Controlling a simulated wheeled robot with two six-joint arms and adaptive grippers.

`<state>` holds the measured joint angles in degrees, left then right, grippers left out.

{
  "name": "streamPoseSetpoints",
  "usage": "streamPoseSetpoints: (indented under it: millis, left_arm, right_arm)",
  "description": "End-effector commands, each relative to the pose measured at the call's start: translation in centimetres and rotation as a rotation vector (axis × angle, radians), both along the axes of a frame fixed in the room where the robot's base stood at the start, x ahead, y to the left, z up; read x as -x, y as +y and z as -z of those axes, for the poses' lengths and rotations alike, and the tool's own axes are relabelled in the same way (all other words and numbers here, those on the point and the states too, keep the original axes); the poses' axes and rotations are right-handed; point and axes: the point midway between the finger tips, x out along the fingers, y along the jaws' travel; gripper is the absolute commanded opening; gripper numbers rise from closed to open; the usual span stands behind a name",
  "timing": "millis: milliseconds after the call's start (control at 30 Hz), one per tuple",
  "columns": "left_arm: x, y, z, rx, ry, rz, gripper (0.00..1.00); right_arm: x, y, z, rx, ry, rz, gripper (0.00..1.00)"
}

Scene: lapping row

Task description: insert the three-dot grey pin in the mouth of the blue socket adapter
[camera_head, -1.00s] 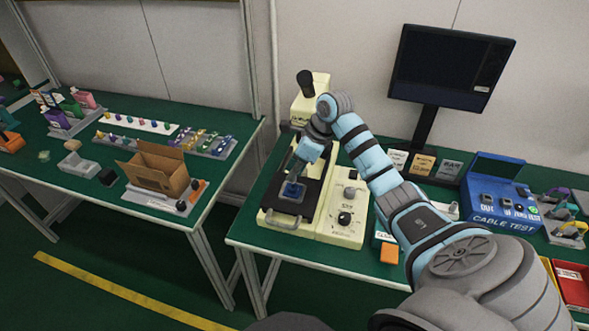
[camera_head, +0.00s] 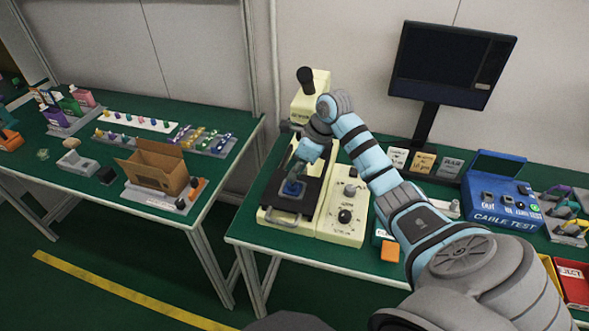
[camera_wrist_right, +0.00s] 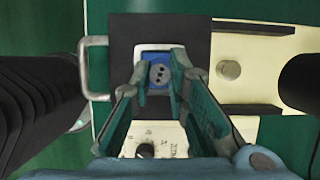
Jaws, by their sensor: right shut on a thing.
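The blue socket adapter (camera_head: 292,189) sits on the dark plate of the cream machine, below my right gripper. It also shows in the right wrist view (camera_wrist_right: 158,57) as a blue block in a pale frame. My right gripper (camera_wrist_right: 160,80) points down over it and is shut on the grey pin (camera_wrist_right: 159,73), whose grey end shows dark dots. The pin lines up with the blue block in this view. I cannot tell how deep the pin sits in the mouth. In the head view my right gripper (camera_head: 298,168) hides the pin. My left gripper is not in view.
The cream machine (camera_head: 340,228) has knobs beside the dark plate and a metal handle (camera_wrist_right: 93,68) at the plate's edge. A blue cable tester (camera_head: 490,198) and a monitor (camera_head: 452,66) stand to the right. A cardboard box (camera_head: 157,168) stands on the left table.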

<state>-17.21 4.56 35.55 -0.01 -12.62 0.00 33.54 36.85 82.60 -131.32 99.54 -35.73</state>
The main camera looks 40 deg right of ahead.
Motion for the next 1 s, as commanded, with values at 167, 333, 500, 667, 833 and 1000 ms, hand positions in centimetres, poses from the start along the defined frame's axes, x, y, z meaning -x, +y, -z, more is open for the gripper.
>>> streamPoseSetpoints:
  millis: [167,333,500,667,833,1000]
  left_arm:
    - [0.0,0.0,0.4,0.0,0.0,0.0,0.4]
    - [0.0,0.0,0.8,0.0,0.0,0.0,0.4]
    - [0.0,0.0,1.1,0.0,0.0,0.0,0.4]
    - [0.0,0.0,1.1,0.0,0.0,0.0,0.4]
    - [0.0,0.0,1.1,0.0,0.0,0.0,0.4]
    - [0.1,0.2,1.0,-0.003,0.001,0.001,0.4]
  right_arm:
    - [0.0,0.0,0.6,0.0,0.0,0.0,0.0]
    - [0.0,0.0,1.0,0.0,0.0,0.0,0.0]
    - [0.0,0.0,1.4,0.0,0.0,0.0,0.0]
    - [0.0,0.0,1.4,0.0,0.0,0.0,0.33]
    - [0.0,0.0,1.4,0.0,0.0,0.0,0.39]
    - [0.0,0.0,1.3,0.0,0.0,0.0,0.39]
